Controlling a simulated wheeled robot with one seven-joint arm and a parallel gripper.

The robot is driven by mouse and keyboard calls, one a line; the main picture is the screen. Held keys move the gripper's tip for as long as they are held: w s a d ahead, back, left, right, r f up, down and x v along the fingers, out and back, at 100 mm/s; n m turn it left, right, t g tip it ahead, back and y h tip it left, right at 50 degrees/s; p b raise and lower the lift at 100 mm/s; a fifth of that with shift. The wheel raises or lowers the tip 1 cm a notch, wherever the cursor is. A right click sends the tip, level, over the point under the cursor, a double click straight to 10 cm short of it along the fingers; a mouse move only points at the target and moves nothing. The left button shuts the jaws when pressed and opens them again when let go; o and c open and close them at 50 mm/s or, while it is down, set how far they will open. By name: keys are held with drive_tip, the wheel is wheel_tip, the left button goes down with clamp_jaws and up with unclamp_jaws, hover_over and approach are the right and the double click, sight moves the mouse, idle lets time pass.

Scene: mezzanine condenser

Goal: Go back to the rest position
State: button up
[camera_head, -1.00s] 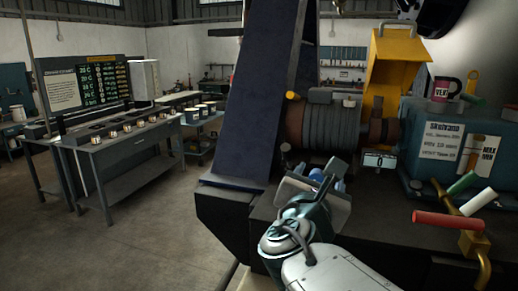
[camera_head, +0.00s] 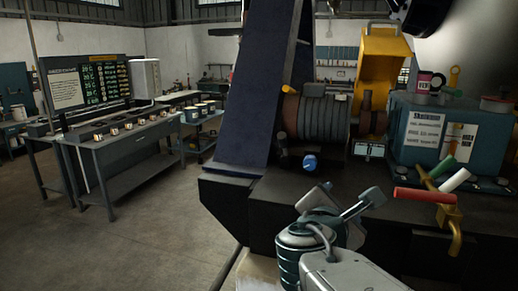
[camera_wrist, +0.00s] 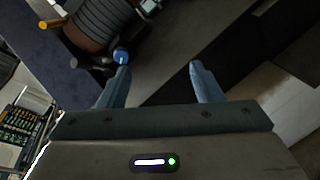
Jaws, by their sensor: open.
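My gripper (camera_head: 346,196) is in front of the dark machine bench in the head view. In the wrist view its two fingers (camera_wrist: 159,72) are spread apart with nothing between them. A blue round knob (camera_head: 310,163) sits on the bench below the ribbed drum (camera_head: 313,118), behind and left of my gripper. In the wrist view the blue knob (camera_wrist: 120,54) shows just beyond the left fingertip; I cannot tell the exact gap.
A red-handled brass valve (camera_head: 425,195) stands at the bench's right front. A teal box (camera_head: 440,140) with labels and a mug is behind it. A dark blue sloping panel (camera_head: 250,110) rises at left. The floor (camera_head: 130,240) at left is clear.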

drive_tip(key=s+d+f+m+g+y+b, duration=0.1)
drive_tip(key=s+d+f+m+g+b, duration=0.2)
drive_tip(key=f+m, duration=0.45)
drive_tip(key=s+d+f+m+g+y, duration=0.1)
drive_tip(key=s+d+f+m+g, duration=0.1)
drive_tip(key=s+f+m+g, duration=0.5)
drive_tip(key=s+a+f+m+y+b, duration=0.1)
drive_tip(key=a+f+m+y, duration=0.1)
drive_tip(key=f+m, duration=0.2)
drive_tip(key=s+a+f+m+g+y+b, duration=0.1)
drive_tip(key=a+f+m+y, duration=0.2)
drive_tip(key=f+m, duration=0.2)
drive_tip(key=shift+s+f, duration=0.3)
drive_tip(key=shift+f, duration=0.5)
drive_tip(key=shift+a, duration=0.1)
